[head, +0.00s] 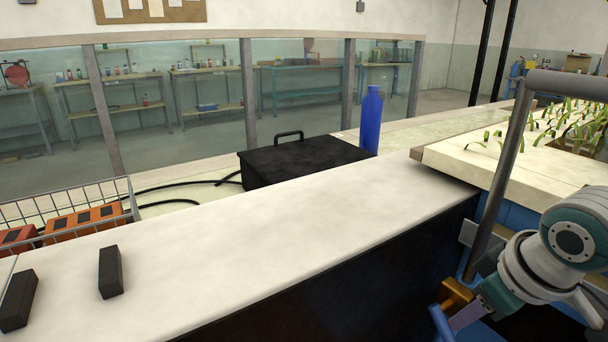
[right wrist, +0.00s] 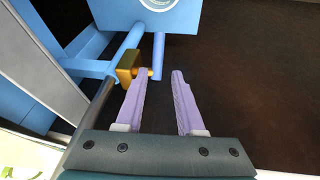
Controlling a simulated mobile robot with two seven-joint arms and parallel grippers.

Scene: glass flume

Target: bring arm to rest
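My right gripper (head: 466,317) is low at the bottom right of the head view, below the edge of the bench. In the right wrist view its two purple fingers (right wrist: 161,74) stand apart with no object gripped between them. A brass-coloured block (right wrist: 128,66) with a small knob is close to the left fingertip; I cannot tell whether they touch. The brass block also shows in the head view (head: 456,292), beside the gripper. My left arm and left gripper are not in view.
A blue frame (right wrist: 92,45) is close ahead of the gripper. A grey rail (head: 511,150) rises beside my right arm. The white bench (head: 260,215) holds two dark blocks (head: 110,272), with a black box (head: 300,160), blue bottle (head: 371,120) and wire basket (head: 130,195) behind.

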